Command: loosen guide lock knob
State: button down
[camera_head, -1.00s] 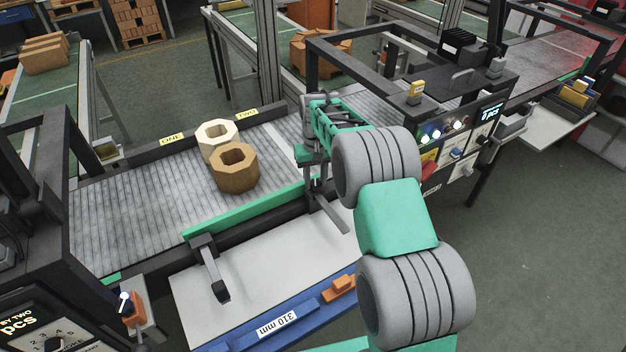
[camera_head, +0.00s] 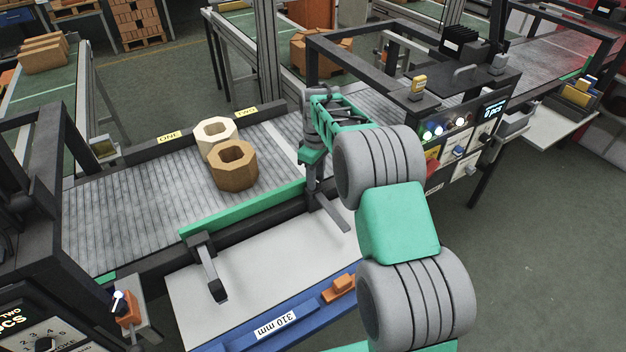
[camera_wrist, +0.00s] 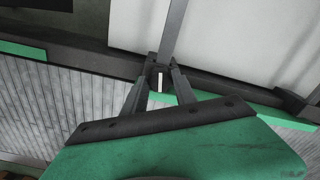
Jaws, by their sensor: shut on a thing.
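The guide lock knob (camera_wrist: 155,73) is a small dark round part with a white mark. In the wrist view it sits between the two fingertips of my gripper (camera_wrist: 160,84), which is shut on it. In the head view my gripper (camera_head: 314,182) points down at the right part of the green guide rail (camera_head: 240,208); the knob is hidden there. A grey bar runs from the knob out over the white plate, in the wrist view (camera_wrist: 174,25) too.
A cream hollow block (camera_head: 212,132) and a brown one (camera_head: 234,178) stand on the roller conveyor (camera_head: 120,200) behind the rail. A second bracket arm (camera_head: 210,275) crosses the white plate (camera_head: 265,260). A blue scale reads 310 mm (camera_head: 277,323). A control box (camera_head: 460,135) stands at right.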

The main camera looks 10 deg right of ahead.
jog(key=n, duration=0.3)
jog(key=shift+a+n+b, duration=0.2)
jog(key=shift+n+b, duration=0.1)
jog(key=shift+n, duration=0.1)
jog(key=n, duration=0.3)
jog(key=shift+n, duration=0.3)
jog(key=n, duration=0.4)
jog(key=shift+s+f+b, duration=0.15)
jog(key=shift+b, duration=0.25)
jog(key=shift+n, duration=1.6)
jog(key=shift+s+f, duration=0.1)
jog(key=shift+f, duration=0.05)
jog(key=c, duration=1.2)
grip_release()
jog(key=shift+s, duration=0.1)
jog(key=shift+o, duration=1)
jog(key=shift+r, duration=0.2)
jog(key=shift+w+r, duration=0.1)
jog(key=shift+w, duration=0.1)
